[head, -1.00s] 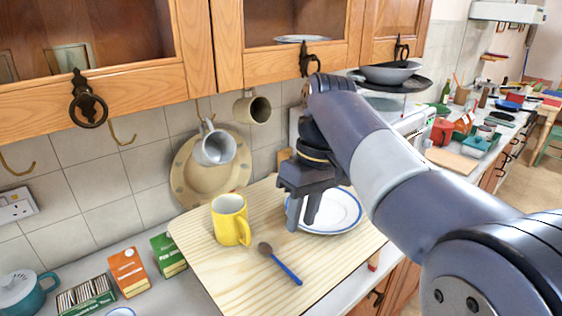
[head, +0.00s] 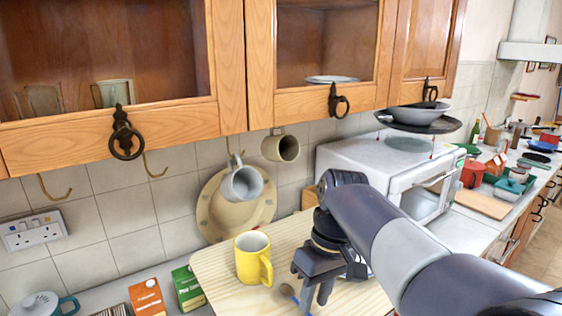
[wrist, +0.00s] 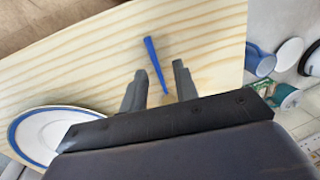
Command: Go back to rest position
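My gripper (head: 314,298) is over the wooden board (head: 215,268), just right of the yellow mug (head: 249,260). Its two fingers (wrist: 160,72) stand apart in the wrist view, with nothing gripped. A spoon with a blue handle (wrist: 154,62) lies on the board and shows between and beyond the fingers. Its brown bowl (head: 287,290) shows left of the gripper in the head view. A white plate with a blue rim (wrist: 35,135) lies beside the gripper in the wrist view; my arm hides it in the head view.
Wooden wall cupboards (head: 180,123) hang above the counter. A grey mug (head: 242,184) and a beige mug (head: 282,148) hang below them. A white microwave (head: 370,160) stands behind my arm. Orange (head: 147,298) and green (head: 187,288) boxes stand left of the board.

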